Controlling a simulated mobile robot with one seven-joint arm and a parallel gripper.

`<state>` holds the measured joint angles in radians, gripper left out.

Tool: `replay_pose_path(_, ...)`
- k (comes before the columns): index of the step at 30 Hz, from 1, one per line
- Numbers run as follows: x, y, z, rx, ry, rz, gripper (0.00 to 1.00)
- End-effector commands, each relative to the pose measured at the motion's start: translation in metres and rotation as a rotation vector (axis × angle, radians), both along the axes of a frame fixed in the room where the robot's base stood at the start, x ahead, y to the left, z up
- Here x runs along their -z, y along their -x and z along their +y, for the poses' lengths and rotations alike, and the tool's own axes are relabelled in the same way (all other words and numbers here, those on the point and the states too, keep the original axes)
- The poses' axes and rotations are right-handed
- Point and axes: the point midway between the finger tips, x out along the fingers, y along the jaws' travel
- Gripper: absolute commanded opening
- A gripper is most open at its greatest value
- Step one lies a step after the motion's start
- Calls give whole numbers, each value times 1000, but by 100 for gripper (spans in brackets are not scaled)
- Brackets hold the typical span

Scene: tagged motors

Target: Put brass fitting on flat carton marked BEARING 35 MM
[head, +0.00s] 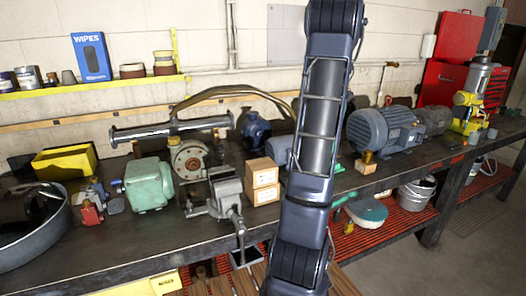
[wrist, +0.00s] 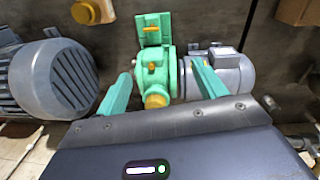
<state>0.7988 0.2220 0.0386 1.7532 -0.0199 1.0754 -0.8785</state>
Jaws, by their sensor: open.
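A round brass-coloured piece, seemingly the brass fitting (head: 367,157), sits on a small tan block at the bench's front, before the large grey motor. It also shows at the wrist view's top left (wrist: 83,12). Two brown cartons are stacked left of my arm: the upper carton (head: 262,172) and the lower carton (head: 263,194). I cannot read their marks. A carton edge (wrist: 297,10) shows at the wrist view's top right. My gripper (wrist: 161,72) is open, its green fingers apart above a green pump with brass-yellow parts (wrist: 155,62). My arm mostly hides the gripper in the head view.
The large grey motor (head: 383,132) stands close to the gripper, also in the wrist view (wrist: 62,80). A smaller grey motor (wrist: 222,70) joins the pump. A vise (head: 226,195) stands left of the cartons. Bare bench (head: 130,240) lies along the front left.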

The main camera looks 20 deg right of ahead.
Motion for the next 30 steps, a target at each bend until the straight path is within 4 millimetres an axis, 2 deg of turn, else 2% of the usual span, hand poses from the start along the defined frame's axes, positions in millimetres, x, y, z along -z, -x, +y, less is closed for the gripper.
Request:
replay_pose_path(1, -12, -2, 28, -3, 10, -13, 70)
replay_pose_path(3, -23, -2, 61, 3, 17, -28, 70)
replay_pose_path(8, -44, 5, 134, 15, 28, -64, 70)
replay_pose_path(14, -62, 28, 218, 32, 35, -116, 70)
replay_pose_path(21, -69, 73, 307, 51, 25, -180, 70)
replay_pose_path(30, -57, 144, 393, 75, -13, -262, 70)
